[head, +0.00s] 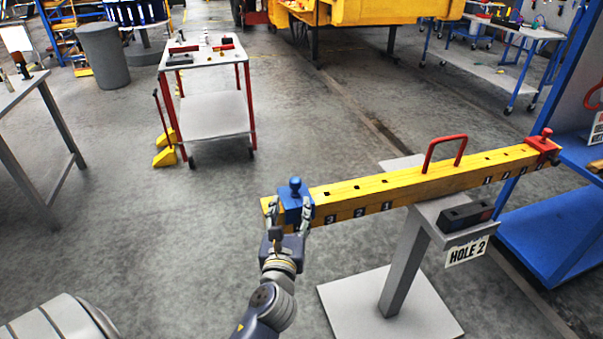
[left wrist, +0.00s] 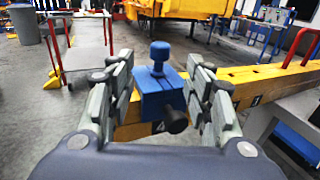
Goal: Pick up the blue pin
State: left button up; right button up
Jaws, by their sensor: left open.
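The blue pin (head: 295,187) has a round knob and stands upright on a blue block (head: 296,206) at the left end of the yellow beam (head: 400,184). In the left wrist view the pin (left wrist: 159,56) and its block (left wrist: 158,90) sit between my fingers, with a dark round knob on the near face. My left gripper (head: 290,212) is open, with one finger on each side of the block; gaps show between fingers and block in the wrist view (left wrist: 160,100). The pin's lower part is hidden. My right gripper is not in view.
The beam rests on a grey post (head: 405,262) with a "HOLE 2" sign (head: 466,252). It carries a red handle (head: 444,152) and a red block (head: 543,146) at its right end. A cart (head: 205,56) stands behind; blue shelving (head: 560,215) stands right.

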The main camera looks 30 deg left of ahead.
aim_at(295, 184)
pick_arm(q)
jog(key=w, duration=0.1)
jog(key=w+a, duration=0.1)
jog(key=w+a+r, duration=0.1)
jog(key=w, duration=0.1)
jog(key=shift+w+a+p, duration=0.1)
jog(key=shift+a+p, duration=0.05)
jog(key=shift+p, duration=0.25)
jog(key=shift+w+a, duration=0.3)
jog(key=shift+w, duration=0.35)
jog(key=x, duration=0.3)
jog(key=shift+w+p, duration=0.2)
jog(key=shift+p, duration=0.15)
jog(key=shift+w+a+f, duration=0.15)
jog(key=shift+w+a, duration=0.05)
jog(key=shift+w, duration=0.15)
jog(key=shift+s, duration=0.1)
grip_shut()
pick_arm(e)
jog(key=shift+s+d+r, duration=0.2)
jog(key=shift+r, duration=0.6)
